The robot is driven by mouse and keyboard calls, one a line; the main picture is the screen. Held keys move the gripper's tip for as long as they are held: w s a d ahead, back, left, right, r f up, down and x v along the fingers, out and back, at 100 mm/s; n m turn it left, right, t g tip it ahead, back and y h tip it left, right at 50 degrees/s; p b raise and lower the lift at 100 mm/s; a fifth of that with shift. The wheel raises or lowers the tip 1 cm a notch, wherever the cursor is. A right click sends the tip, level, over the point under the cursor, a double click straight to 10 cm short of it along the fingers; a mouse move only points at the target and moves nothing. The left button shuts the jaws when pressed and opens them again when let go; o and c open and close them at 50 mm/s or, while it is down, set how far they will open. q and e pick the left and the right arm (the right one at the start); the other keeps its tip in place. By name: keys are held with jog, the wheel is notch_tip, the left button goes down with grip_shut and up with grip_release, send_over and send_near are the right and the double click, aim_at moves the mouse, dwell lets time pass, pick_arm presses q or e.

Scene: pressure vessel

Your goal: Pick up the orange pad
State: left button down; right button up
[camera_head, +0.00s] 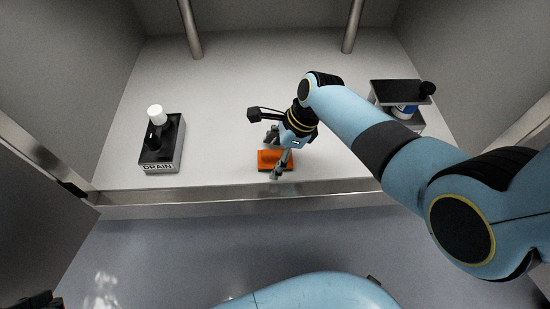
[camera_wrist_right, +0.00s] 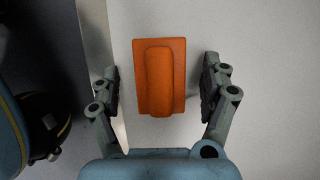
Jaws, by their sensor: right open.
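The orange pad (camera_head: 267,160) lies on the light floor of the vessel, close to its front edge. It has a raised rib along its middle in the right wrist view (camera_wrist_right: 160,78). My right gripper (camera_head: 275,160) is over the pad and hides part of it in the head view. In the right wrist view my right gripper (camera_wrist_right: 161,85) is open, with one finger on each side of the pad and a gap between each finger and the pad. My left gripper cannot be made out in these views.
A dark-topped stand (camera_head: 400,92) with a blue-and-white item beneath is at the right. A metal sill (camera_head: 220,197) runs along the front. The floor between is mostly clear.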

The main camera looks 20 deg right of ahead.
jog(key=c, duration=1.3)
jog(key=shift+o, duration=0.2)
jog(key=shift+r, duration=0.1)
